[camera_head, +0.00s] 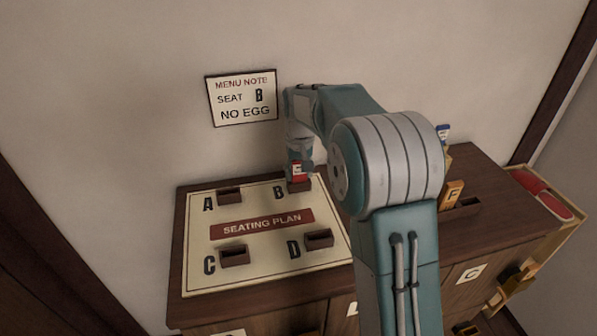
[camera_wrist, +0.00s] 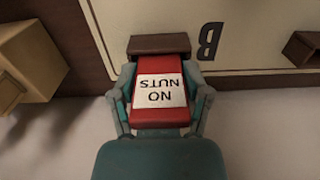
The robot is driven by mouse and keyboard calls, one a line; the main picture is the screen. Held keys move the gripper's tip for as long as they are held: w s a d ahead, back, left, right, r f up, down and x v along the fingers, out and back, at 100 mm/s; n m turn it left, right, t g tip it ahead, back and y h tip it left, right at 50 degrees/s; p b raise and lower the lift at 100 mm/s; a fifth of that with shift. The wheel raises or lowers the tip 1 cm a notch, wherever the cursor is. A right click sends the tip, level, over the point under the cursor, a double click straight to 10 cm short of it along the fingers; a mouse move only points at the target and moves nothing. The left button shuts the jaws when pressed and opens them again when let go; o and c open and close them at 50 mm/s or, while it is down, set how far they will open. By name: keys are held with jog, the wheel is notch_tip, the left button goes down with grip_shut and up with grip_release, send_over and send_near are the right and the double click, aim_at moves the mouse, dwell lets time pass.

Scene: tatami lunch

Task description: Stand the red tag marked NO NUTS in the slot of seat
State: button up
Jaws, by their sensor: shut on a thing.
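The red tag (camera_wrist: 158,117) has a white label reading NO NUTS, upside down in the wrist view. My gripper (camera_wrist: 160,96) is shut on it, with a finger on each side. The tag's far end meets the brown slot block (camera_wrist: 158,44) beside the letter B; I cannot tell how deep it sits in the slot. In the head view the tag (camera_head: 298,169) is upright just over the seat B block (camera_head: 300,187), partly hidden by my gripper (camera_head: 299,174).
The seating plan board (camera_head: 200,279) has empty-looking blocks at A (camera_head: 229,196), C (camera_head: 235,258) and D (camera_head: 319,240). A wall note (camera_head: 241,98) reads SEAT B NO EGG. A yellow tag (camera_head: 453,194) and a blue tag (camera_head: 443,132) stand at right. A tan object (camera_wrist: 32,60) is close by.

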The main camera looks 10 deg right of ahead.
jog(key=o, duration=1)
jog(key=shift+r, duration=0.1)
jog(key=shift+r, duration=3.35)
jog(key=shift+r, duration=0.1)
